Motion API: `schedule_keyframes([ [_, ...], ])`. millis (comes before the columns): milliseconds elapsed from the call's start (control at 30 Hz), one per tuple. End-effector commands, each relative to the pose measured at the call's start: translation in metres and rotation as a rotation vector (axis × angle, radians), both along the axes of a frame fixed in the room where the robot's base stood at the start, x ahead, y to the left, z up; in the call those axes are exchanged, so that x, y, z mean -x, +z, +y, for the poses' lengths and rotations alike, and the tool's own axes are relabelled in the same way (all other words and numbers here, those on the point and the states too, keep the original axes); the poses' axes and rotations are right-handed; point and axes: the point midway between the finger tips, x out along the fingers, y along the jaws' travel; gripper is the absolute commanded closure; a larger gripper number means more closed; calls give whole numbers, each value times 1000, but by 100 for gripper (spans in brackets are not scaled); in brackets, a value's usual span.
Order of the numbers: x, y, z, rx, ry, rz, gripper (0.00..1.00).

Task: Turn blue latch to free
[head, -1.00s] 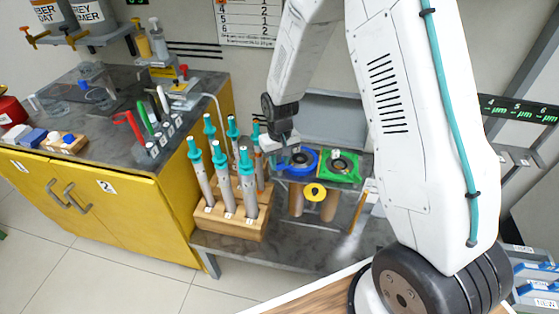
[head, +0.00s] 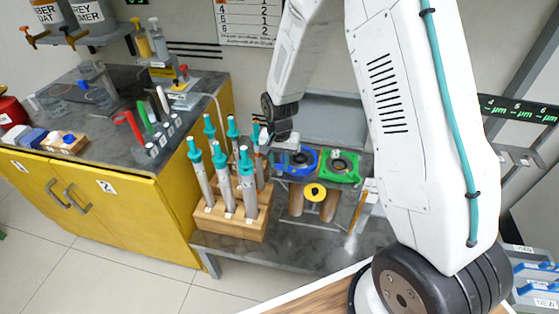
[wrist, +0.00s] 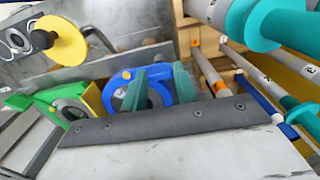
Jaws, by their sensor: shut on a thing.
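The blue latch (head: 304,161) is a blue ring on the rack at the back, left of a green latch (head: 341,167). In the wrist view the blue latch (wrist: 118,82) has a yellow mark on its rim, and the green latch (wrist: 68,104) is to its left. My gripper (wrist: 160,85) has its teal fingers shut on the right part of the blue latch. In the head view my gripper (head: 288,144) is at the latch's upper left, with its fingertips mostly hidden.
A wooden block (head: 232,222) with several teal-topped rods stands close to the left of my gripper. A yellow cabinet (head: 130,205) with a grey worktop is at left.

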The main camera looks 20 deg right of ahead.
Motion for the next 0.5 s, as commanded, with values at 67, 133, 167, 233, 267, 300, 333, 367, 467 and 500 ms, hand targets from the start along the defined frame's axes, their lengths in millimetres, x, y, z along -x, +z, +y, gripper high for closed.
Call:
schedule_keyframes([
  [67, 0, 0, 1, 0, -10, 0, 94],
  [133, 0, 0, 1, 0, -15, 0, 94],
  [167, 0, 0, 1, 0, -16, 0, 94],
  [233, 0, 0, 1, 0, -18, 0, 94],
  [267, 0, 0, 1, -1, -18, -1, 94],
  [300, 0, 0, 1, -1, -18, -1, 94],
  [333, 0, 0, 1, -1, -18, -1, 94],
  [367, 0, 0, 1, -1, -18, -1, 94],
  [467, 0, 0, 1, -1, -17, -1, 94],
  [500, 0, 0, 1, -1, -17, -1, 68],
])
